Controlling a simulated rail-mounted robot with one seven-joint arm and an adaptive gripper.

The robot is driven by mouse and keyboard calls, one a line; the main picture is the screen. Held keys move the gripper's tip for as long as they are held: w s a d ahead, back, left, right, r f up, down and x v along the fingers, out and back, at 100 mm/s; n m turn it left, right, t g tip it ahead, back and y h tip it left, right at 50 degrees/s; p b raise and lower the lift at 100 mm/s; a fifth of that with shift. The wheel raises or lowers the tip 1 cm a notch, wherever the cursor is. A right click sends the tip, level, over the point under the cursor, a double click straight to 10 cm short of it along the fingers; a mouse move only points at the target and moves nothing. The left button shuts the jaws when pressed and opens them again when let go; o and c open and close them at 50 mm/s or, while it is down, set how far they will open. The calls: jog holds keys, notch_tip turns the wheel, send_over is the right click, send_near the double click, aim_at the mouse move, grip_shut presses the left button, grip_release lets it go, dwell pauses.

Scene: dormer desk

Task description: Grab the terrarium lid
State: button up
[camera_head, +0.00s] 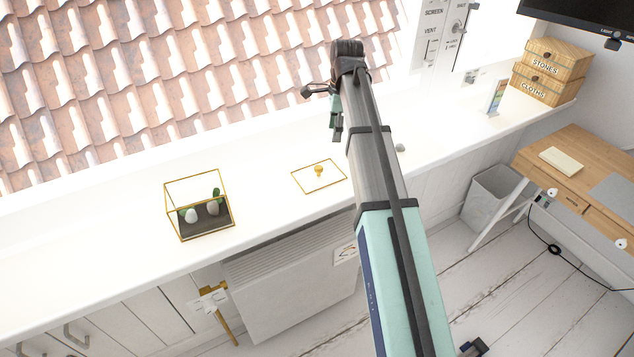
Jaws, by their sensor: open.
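The terrarium lid (334,182) is a flat, clear pane with a thin gold frame and a gold knob (319,169) on top. It lies on the white ledge, right of the terrarium. The terrarium (233,218) is a gold-edged glass box with dark soil, pale stones and small green plants, and its top looks open. My gripper (322,111) is open and empty. In the picture it is above and slightly right of the lid, apart from it. My arm partly hides the gripper and the ledge to the right.
The white ledge (90,262) is clear left of the terrarium and between terrarium and lid. At the far right stand a small colourful card (496,97) and stacked wooden boxes (553,62). A radiator (290,285) is below the ledge; a wooden desk (580,150) stands right.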

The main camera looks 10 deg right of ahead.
jog(key=w+a+r, duration=0.1)
jog(key=a+r, duration=0.1)
jog(key=a, duration=0.1)
jog(key=p, duration=0.4)
send_near(319, 167)
jog(key=f, duration=0.6)
jog(key=a+f, duration=0.1)
jog(key=f, duration=0.3)
jog(key=shift+f, duration=0.1)
grip_shut()
